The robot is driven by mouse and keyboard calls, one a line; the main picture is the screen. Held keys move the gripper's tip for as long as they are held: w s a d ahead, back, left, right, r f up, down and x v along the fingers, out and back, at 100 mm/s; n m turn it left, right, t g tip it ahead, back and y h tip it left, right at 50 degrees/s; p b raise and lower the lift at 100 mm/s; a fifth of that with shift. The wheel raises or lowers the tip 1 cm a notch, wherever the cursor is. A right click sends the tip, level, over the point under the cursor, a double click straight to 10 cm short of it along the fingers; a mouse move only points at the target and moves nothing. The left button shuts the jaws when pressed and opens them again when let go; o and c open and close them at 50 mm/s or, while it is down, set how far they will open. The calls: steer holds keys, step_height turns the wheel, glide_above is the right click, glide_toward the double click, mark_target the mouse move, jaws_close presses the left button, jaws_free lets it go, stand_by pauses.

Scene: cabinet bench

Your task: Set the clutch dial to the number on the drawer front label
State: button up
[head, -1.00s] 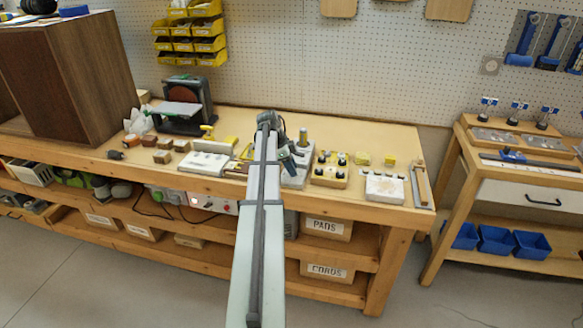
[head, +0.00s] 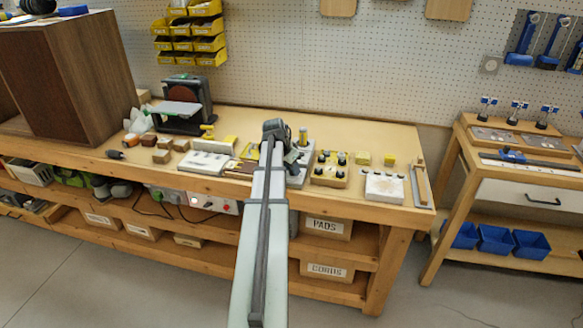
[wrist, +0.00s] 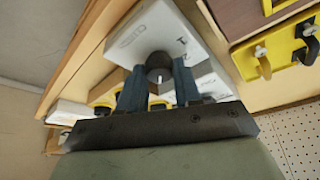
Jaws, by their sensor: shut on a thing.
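In the wrist view my gripper (wrist: 158,84) has its two blue-grey fingers on either side of a round dark dial (wrist: 158,62), shut on it. The dial carries a white pointer mark on the side towards my gripper. It stands on a white block (wrist: 150,30) with partly readable lettering that looks like "CLUTCH" and the numbers 1 and 2 near the dial. Other numbers are hidden. In the head view my arm hides the fingers and dial; a pale block (head: 298,177) shows beside it. No readable drawer front label shows.
A wooden block with black knobs (head: 330,172) stands right of my arm, with a white block (head: 384,188) beyond it. A white switch panel (head: 203,163) lies left. A side bench with a drawer (head: 530,195) stands at far right.

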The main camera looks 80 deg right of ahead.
steer(key=n, duration=0.2)
steer(key=n+t, duration=0.1)
steer(key=n, duration=0.1)
steer(key=shift+s+n+t+h, duration=0.15)
steer(key=shift+n+t+h, duration=0.15)
steer(key=shift+s+n+t, duration=0.1)
steer(key=shift+n+t, duration=0.7)
steer(key=shift+n, duration=1.1)
steer(key=o, duration=1)
steer(key=shift+o, duration=0.2)
steer(key=shift+a+r, duration=0.1)
steer(key=v, duration=1.3)
steer(key=shift+r, duration=0.3)
